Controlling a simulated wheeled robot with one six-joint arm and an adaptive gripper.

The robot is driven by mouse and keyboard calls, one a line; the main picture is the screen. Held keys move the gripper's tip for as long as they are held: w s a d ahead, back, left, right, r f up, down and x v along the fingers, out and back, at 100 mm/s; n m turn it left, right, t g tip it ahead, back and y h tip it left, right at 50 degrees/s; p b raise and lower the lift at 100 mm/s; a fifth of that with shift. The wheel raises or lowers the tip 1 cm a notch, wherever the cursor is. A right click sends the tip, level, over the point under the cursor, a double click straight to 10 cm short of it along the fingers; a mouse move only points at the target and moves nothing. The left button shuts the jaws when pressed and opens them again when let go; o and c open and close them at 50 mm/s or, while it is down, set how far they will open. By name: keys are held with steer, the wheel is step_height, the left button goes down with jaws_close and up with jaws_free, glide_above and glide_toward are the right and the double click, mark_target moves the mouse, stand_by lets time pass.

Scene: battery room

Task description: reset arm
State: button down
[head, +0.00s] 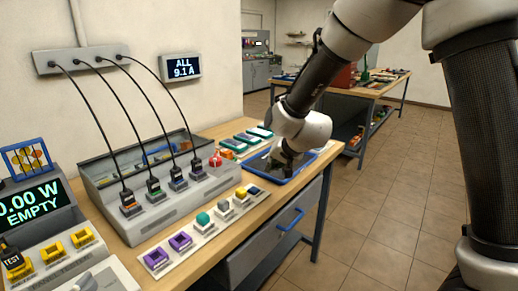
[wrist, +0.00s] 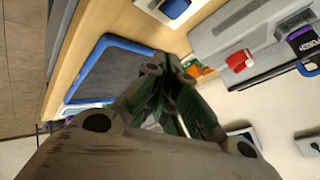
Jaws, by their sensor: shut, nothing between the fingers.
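My arm reaches in from the upper right of the head view. My gripper (head: 284,168) points down over the blue-rimmed tray (head: 304,176) near the right end of the workbench. In the wrist view my gripper (wrist: 165,85) is shut and empty, its fingertips together. The tray (wrist: 98,45) lies beyond and left of the fingers in that view, and its dark inside looks empty where it shows. I cannot tell the exact height of the fingertips above the tray.
A grey charger (head: 175,200) with cables stands on the bench left of the arm. A strip of coloured holders (head: 205,222) lies along the front edge. Green-topped cases (head: 246,138) sit behind the tray. The tiled floor (head: 400,190) is clear; another table (head: 375,88) stands behind.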

steer(key=s+d+r+n, duration=0.1)
steer(key=s+d+r, duration=0.3)
steer(key=d, duration=0.2)
steer(key=s+d+r+g+h, duration=0.1)
steer(key=s+d+r, duration=0.3)
steer(key=d, duration=0.3)
steer(key=s+d+r+n, duration=0.1)
steer(key=s+d+r, duration=0.3)
steer(key=d+r, duration=0.15)
steer(key=s+d+g+h, duration=0.1)
steer(key=s+d, duration=0.6)
steer(key=s, duration=0.2)
steer(key=s+d+r+g+h, duration=0.1)
steer(key=s+d+h, duration=0.1)
steer(key=s+d, duration=0.5)
steer(key=s, duration=0.3)
steer(key=shift+s+d+n, duration=0.25)
steer(key=shift+s+n, duration=0.05)
steer(key=shift+n, duration=0.1)
steer(key=shift+w+a, duration=0.1)
